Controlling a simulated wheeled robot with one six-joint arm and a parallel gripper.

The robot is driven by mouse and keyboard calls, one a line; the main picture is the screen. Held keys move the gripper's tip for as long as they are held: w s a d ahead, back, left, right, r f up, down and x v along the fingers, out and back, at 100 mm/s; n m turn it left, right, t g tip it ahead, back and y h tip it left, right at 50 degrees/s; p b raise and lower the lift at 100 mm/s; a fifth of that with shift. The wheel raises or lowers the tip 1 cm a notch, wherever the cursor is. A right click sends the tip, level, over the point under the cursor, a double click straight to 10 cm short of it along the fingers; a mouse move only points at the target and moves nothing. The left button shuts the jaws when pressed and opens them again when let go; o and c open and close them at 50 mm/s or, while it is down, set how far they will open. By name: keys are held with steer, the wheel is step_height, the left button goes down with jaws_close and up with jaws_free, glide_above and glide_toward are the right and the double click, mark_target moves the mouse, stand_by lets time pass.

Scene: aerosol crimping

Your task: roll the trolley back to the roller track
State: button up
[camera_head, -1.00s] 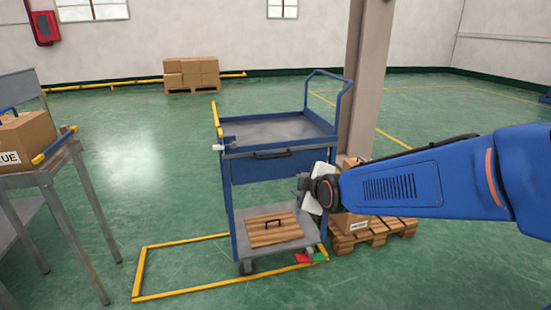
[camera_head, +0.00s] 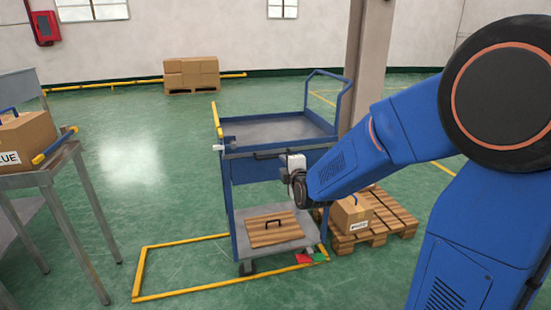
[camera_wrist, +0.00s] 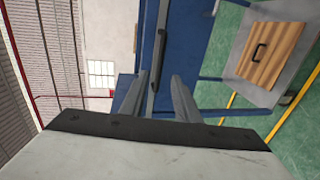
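The blue trolley (camera_head: 275,166) stands on the green floor, partly over a yellow floor outline. It has a grey top tray, a dark front handle (camera_head: 268,155) and a raised blue push bar (camera_head: 333,75). My gripper (camera_head: 290,158) is at the trolley's front, by the right end of that handle. In the wrist view my gripper's two fingers (camera_wrist: 159,80) are apart, with the dark bar (camera_wrist: 160,45) running between them. I cannot see contact between fingers and bar. I cannot make out a roller track for certain.
A wooden board (camera_head: 270,228) with a handle lies on the trolley's lower shelf. A grey table (camera_head: 58,165) with a carton stands at left. A pallet (camera_head: 390,222) with a carton and a pillar (camera_head: 363,65) are at right. Green floor is open between table and trolley.

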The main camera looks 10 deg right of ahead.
mark_target(276, 157)
steer(key=x, duration=1.2)
steer(key=shift+c, duration=0.6)
jaws_close()
